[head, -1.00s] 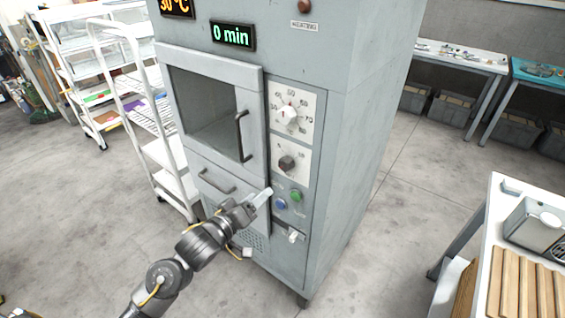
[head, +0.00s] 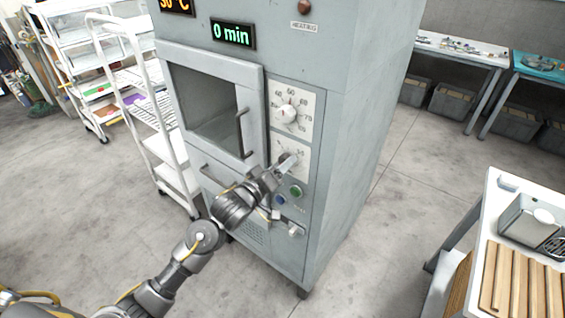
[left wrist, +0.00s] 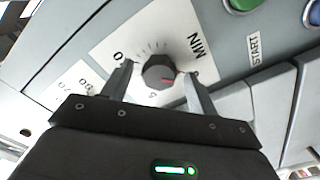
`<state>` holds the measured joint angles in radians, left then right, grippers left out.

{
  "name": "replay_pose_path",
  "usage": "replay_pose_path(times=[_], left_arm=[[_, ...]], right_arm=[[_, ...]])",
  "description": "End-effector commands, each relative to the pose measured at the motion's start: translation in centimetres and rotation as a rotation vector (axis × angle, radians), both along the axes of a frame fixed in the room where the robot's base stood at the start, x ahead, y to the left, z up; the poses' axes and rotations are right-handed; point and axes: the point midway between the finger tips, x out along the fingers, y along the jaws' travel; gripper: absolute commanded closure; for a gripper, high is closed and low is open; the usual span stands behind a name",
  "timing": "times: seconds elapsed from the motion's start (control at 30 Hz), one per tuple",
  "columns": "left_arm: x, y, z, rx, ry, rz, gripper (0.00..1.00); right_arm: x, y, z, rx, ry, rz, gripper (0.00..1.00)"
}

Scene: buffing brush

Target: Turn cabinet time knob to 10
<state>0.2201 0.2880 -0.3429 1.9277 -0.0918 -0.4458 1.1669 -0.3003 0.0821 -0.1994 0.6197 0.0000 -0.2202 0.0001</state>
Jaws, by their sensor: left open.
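The grey cabinet (head: 345,150) stands in the middle of the head view, its display (head: 233,34) reading "0 min". The time knob (left wrist: 159,72) is dark and round with a red mark, on a white plate lettered MIN in the left wrist view. My left gripper (left wrist: 158,82) is open, with one finger on each side of the knob; I cannot tell whether they touch it. In the head view my left gripper (head: 287,162) is at the lower dial plate and hides most of the knob. My right gripper is not in view.
A green button (head: 296,191) and a blue button (head: 281,199) are just below. The door handle (head: 242,134) is to the left. A table with wooden slats (head: 520,285) stands at right.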

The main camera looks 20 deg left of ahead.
Motion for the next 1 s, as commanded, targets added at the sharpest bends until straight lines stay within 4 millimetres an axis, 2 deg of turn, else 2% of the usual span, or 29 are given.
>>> replay_pose_path(times=[0.13, 0.4, 0.73, 1.0], left_arm=[[0.74, -0.30, 0.03, 0.000, 0.000, 0.000, 0.41], [0.81, -0.34, -0.01, 0.000, 0.000, 0.000, 0.42], [0.80, -0.32, -0.01, 0.000, 0.000, 0.000, 0.85], [0.80, -0.30, 0.03, 0.026, -0.010, 0.000, 0.86]], right_arm=[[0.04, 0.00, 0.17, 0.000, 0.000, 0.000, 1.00], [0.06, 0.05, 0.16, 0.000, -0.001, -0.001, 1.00], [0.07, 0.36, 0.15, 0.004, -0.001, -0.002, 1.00], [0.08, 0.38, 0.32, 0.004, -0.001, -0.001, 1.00]])
